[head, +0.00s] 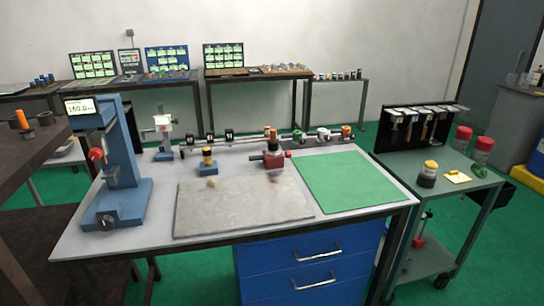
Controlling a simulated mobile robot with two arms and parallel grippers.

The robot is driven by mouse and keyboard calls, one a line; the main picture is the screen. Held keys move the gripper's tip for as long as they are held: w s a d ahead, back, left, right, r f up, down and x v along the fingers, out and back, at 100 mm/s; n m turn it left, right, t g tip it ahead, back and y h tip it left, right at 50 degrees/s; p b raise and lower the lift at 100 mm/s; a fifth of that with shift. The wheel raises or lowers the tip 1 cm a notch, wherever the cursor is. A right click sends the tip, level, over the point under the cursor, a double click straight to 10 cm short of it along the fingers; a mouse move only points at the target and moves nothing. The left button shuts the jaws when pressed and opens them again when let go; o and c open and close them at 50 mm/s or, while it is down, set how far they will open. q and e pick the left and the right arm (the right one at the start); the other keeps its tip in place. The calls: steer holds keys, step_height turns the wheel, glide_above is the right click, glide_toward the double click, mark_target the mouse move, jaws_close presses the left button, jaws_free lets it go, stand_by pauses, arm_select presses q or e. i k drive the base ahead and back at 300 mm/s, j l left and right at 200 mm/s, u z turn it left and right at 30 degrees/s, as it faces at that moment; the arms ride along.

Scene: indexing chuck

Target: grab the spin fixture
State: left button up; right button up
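No label marks the spin fixture. Neither of my grippers is in view.
The bench (150,237) also holds a blue press (122,165) with a display, a small stand (163,135), a grey plate (240,207) and a bare green mat (347,182). A rail of small parts runs along the back. A cart (440,180) stands to the right.

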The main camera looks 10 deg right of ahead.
mark_target(270, 162)
steer(key=i+l+u, duration=0.1)
steer(key=l, duration=0.35)
steer(key=i+l+u, duration=0.1)
steer(key=l, duration=0.4)
steer(key=i+l+u, duration=0.1)
steer(key=l, duration=0.4)
